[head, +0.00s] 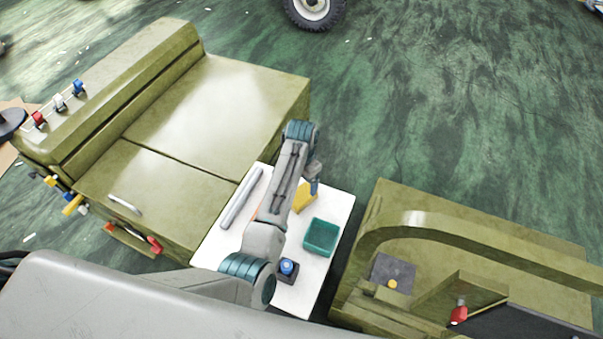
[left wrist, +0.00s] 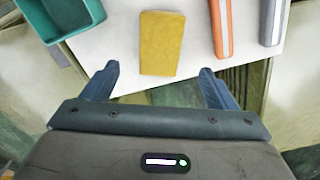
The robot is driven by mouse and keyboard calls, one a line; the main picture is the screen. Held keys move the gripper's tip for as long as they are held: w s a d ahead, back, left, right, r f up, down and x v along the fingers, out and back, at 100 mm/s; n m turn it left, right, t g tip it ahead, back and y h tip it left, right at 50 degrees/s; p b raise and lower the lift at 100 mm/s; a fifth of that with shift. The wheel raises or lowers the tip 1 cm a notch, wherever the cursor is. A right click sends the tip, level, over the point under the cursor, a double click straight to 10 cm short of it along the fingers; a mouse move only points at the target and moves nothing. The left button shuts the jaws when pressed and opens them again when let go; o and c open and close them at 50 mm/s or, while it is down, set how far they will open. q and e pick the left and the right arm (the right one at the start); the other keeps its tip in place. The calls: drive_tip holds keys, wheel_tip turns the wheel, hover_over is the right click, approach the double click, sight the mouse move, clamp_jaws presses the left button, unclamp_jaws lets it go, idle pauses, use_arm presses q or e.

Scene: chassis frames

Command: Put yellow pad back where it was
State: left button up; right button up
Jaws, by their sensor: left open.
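The yellow pad (head: 304,198) lies on the white table (head: 318,281), just beyond the green bin and partly covered by my left arm in the head view. In the left wrist view the pad (left wrist: 161,43) lies flat and whole on the white surface, close to the table's edge. My left gripper (head: 314,187) is over the pad's far end. In the left wrist view its two blue fingers (left wrist: 158,72) are wide apart, one to each side of the pad's near end, with nothing between them gripped. My right gripper is not in view.
A green bin (head: 320,237) stands beside the pad. An orange-striped bar (left wrist: 222,28) and a grey bar (left wrist: 273,20) lie on the pad's other side. A blue-topped part (head: 287,267) stands nearer. Olive chassis bodies (head: 213,108) flank the table.

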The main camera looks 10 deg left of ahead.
use_arm(q)
drive_tip(key=shift+r, duration=1.75)
